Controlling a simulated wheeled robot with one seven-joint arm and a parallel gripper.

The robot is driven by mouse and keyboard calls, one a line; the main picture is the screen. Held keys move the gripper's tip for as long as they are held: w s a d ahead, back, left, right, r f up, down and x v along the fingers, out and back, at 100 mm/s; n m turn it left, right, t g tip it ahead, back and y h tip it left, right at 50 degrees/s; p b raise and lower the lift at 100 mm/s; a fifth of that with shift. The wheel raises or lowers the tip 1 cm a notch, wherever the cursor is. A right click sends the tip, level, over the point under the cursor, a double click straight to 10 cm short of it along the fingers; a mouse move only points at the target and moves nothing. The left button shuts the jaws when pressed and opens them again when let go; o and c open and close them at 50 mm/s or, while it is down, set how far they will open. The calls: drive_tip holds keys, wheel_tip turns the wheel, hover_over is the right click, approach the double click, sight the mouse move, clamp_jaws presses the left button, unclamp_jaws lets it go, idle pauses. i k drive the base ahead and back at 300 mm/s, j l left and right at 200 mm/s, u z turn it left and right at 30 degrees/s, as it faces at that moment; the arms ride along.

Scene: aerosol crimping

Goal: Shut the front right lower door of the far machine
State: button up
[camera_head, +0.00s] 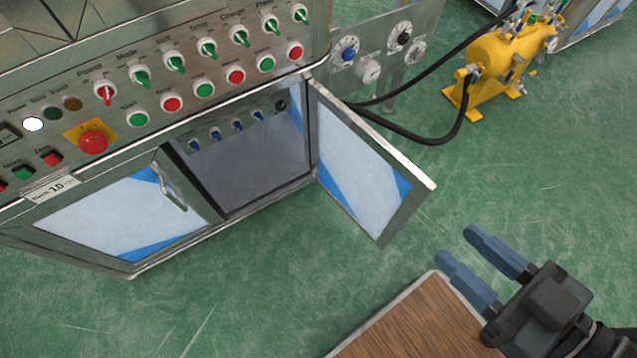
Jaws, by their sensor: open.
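The front right lower door (360,158) of the machine (205,55) stands wide open, swung out on hinges at the right side of its opening. It has a metal frame with a white and blue panel. The dark cabinet opening (250,165) shows to its left. The left lower door (125,215) is shut and has a metal handle (170,187). My gripper (458,256) is open and empty, to the lower right of the open door and apart from it. Its blue fingers point to the upper left.
A wooden-topped surface (415,325) lies just left of my gripper at the bottom. A yellow pump (497,62) with black hoses (430,138) stands at the upper right. Buttons and switches line the panel above the doors. Green floor (290,265) is clear before the opening.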

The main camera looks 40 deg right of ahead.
sight(378, 188)
drive_tip(key=l+u, duration=0.35)
drive_tip(key=k+l+u, duration=0.15)
drive_tip(key=l+u, duration=0.25)
drive_tip(key=l, duration=0.15)
drive_tip(key=k+l+u, duration=0.15)
drive_tip(key=l+u, duration=0.2)
drive_tip(key=k+l, duration=0.2)
drive_tip(key=l, duration=0.2)
drive_tip(key=k+l+u, duration=0.1)
drive_tip(key=l, duration=0.35)
drive_tip(key=k+l, duration=0.25)
drive_tip(key=l, duration=0.15)
drive_tip(key=k+l+u, duration=0.1)
drive_tip(key=l, duration=0.3)
drive_tip(key=k+l, duration=0.35)
drive_tip(key=l+z, duration=0.2)
drive_tip(key=l, duration=0.25)
